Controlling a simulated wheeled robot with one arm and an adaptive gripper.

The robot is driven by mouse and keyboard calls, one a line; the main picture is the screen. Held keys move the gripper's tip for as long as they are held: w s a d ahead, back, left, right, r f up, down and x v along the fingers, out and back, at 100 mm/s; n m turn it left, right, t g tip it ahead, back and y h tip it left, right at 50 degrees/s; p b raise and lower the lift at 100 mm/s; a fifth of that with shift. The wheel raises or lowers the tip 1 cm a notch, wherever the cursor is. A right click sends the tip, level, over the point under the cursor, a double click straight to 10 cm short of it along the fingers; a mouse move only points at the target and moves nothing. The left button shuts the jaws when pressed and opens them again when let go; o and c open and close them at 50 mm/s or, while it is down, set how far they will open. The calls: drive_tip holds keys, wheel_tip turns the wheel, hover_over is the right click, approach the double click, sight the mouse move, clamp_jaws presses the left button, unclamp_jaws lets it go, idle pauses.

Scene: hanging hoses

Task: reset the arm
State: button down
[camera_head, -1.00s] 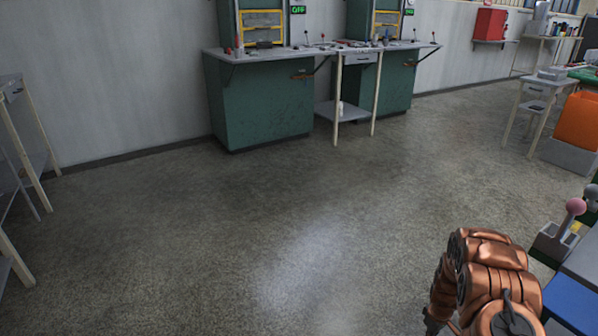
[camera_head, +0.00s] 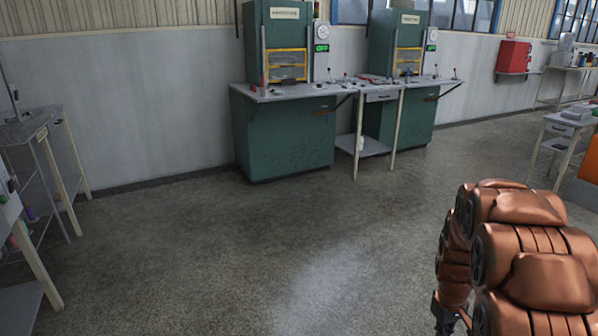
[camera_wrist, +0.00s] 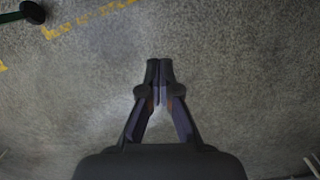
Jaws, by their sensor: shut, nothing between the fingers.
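My arm (camera_head: 520,250), copper-coloured, shows folded at the lower right of the head view. In the wrist view my gripper (camera_wrist: 159,75) points out over the bare concrete floor. Its two dark fingers meet at the tips with nothing between them. In the head view the gripper's fingers are not clearly seen; only a dark part of the wrist shows at the bottom edge.
Two green machine cabinets (camera_head: 283,140) with worktops stand along the far wall. A metal table (camera_head: 30,130) is at the left. A small table (camera_head: 566,130) is at the right. The floor (camera_head: 250,240) between is clear. Yellow floor marking (camera_wrist: 90,20) shows in the wrist view.

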drive_tip(key=s+a+r+m+p, duration=0.1)
drive_tip(key=s+a+r+p, duration=0.35)
drive_tip(key=r, duration=0.65)
drive_tip(key=s+a+r+p, duration=0.3)
drive_tip(key=s+a+r, duration=0.3)
drive_tip(key=r, duration=0.4)
drive_tip(key=s+a+r+p, duration=0.3)
drive_tip(key=s+r+p, duration=0.1)
drive_tip(key=s+r, duration=0.3)
drive_tip(key=s+a+r+m+p, duration=0.1)
drive_tip(key=s+a+r+p, duration=0.3)
drive_tip(key=s+r, duration=0.3)
drive_tip(key=s+p, duration=0.1)
drive_tip(key=s, duration=0.2)
drive_tip(key=shift+s+a+g+y, duration=0.25)
drive_tip(key=shift+g+y, duration=0.05)
drive_tip(key=shift+g, duration=0.1)
